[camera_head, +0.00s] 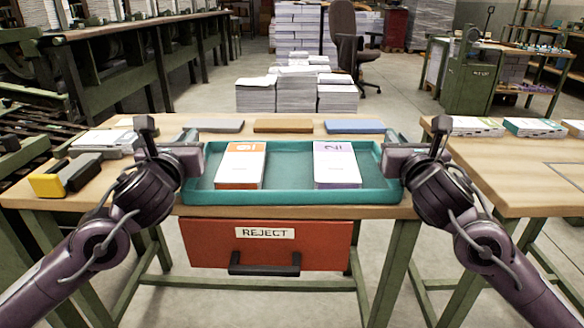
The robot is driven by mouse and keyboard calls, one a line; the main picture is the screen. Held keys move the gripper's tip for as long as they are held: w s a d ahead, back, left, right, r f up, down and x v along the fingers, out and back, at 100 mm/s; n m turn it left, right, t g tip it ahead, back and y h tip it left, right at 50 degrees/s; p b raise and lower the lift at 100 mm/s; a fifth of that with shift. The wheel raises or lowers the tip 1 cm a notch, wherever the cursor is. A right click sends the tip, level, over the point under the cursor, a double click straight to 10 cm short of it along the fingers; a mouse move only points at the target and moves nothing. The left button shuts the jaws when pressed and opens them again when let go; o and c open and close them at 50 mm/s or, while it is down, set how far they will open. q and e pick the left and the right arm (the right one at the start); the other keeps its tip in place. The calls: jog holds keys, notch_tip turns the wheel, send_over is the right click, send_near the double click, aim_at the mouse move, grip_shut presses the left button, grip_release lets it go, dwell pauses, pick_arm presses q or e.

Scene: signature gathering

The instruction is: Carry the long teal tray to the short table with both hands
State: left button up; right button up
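The long teal tray (290,197) lies lengthwise across the front of the wooden table. It looks level; I cannot tell whether it touches the tabletop. It holds an orange-edged paper stack (240,166) on the left and a purple-edged stack (336,165) right of centre. My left gripper (190,158) is at the tray's left end and overlaps the end wall. My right gripper (394,160) is at the right end in the same way. The fingertips are partly hidden by the gripper bodies, so their grip on the end walls is unclear.
Grey, brown and blue slabs (283,126) lie behind the tray. A yellow-and-black tool (66,176) lies at the left. A red REJECT drawer (270,247) hangs below. Another wooden table (510,175) stands right across a gap, with booklets (535,127) along its back.

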pick_arm(q)
grip_shut()
pick_arm(e)
grip_shut()
